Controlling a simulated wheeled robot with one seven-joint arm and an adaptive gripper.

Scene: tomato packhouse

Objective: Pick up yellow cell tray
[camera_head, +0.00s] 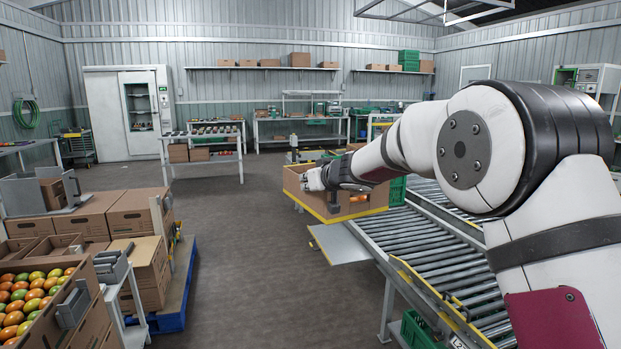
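I cannot clearly make out a yellow cell tray. My arm reaches from the right to the middle of the view, and my gripper (308,181) is over an open cardboard box (293,189) at the far end of the roller conveyor. The gripper is small and dark here, so its finger opening cannot be told. A yellow edge (362,213) runs along the bottom of the box; whether it belongs to a tray or to the stand is unclear. The arm hides part of the box and most of its inside.
The roller conveyor (440,262) fills the right, with green crates (421,333) below and beside it. Cardboard boxes on a blue pallet (169,322) and a box of tomatoes (32,299) stand at left. Benches line the back. The middle floor (255,270) is clear.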

